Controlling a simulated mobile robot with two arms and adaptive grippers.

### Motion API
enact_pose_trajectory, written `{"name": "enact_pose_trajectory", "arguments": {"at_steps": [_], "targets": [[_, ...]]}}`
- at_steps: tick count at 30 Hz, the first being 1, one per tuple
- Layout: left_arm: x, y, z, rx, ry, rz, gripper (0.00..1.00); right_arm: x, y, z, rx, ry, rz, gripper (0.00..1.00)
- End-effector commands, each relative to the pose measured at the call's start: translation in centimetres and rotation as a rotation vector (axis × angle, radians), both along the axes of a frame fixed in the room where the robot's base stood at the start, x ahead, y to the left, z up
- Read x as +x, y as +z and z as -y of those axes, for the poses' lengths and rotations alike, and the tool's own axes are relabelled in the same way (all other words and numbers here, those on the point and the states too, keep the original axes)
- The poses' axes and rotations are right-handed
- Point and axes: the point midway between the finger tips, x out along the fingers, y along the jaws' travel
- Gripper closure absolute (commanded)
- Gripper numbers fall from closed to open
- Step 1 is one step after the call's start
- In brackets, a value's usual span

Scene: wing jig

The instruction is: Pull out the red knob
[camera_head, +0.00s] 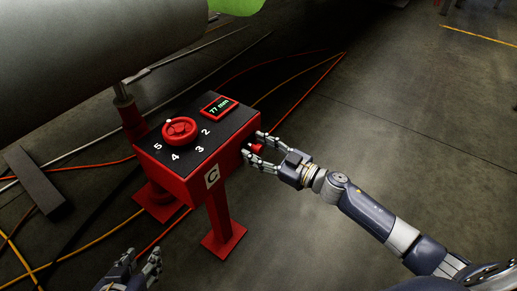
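The red knob (257,149) sits on the right side of a red control box (190,178) marked C. My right gripper (257,150) is at that side, with its fingers on either side of the knob. The fingers look spread around it; I cannot tell whether they touch it. My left gripper (138,262) is at the bottom left, low in front of the box, with its fingers apart and nothing between them.
The box's black top has a red handwheel (180,131), numbers and a display (219,106) reading 77 mm. A large grey cylinder (90,50) hangs behind. Orange and red cables (300,75) lie on the floor. The floor at right is clear.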

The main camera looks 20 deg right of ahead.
Motion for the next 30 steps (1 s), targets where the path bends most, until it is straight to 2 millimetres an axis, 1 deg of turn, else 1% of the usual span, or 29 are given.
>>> {"name": "enact_pose_trajectory", "arguments": {"at_steps": [1, 2, 3, 6, 14, 24, 27, 30], "targets": [[0.0, 0.0, 0.0, 0.0, 0.0, 0.0, 0.6, 0.0, 0.0, 0.0, 0.0, 0.0, 0.0, 0.64], [0.0, 0.0, 0.0, 0.0, 0.0, 0.0, 0.6, 0.0, 0.0, 0.0, 0.0, 0.0, 0.0, 0.7], [0.0, 0.0, 0.0, 0.0, 0.0, -0.001, 0.6, 0.0, 0.0, 0.0, 0.0, 0.0, 0.0, 0.79], [0.0, 0.0, 0.0, 0.0, 0.0, -0.001, 0.6, 0.0, 0.0, 0.0, 0.0, 0.0, 0.0, 1.0], [-0.1, 0.0, 0.0, 0.002, 0.001, -0.008, 0.6, -0.2, 0.1, 0.1, 0.001, 0.0, 0.0, 1.0], [-5.1, -2.9, -1.7, 0.057, 0.02, -0.265, 0.6, -2.2, 0.2, 1.7, 0.008, 0.0, -0.005, 1.0], [-6.1, -3.3, -2.1, 0.067, 0.023, -0.311, 0.6, -2.6, 0.2, 2.0, 0.007, 0.001, -0.001, 1.0], [-6.5, -3.6, -2.2, 0.071, 0.025, -0.33, 0.6, -2.7, 0.2, 2.1, 0.006, 0.001, 0.0, 1.0]]}}
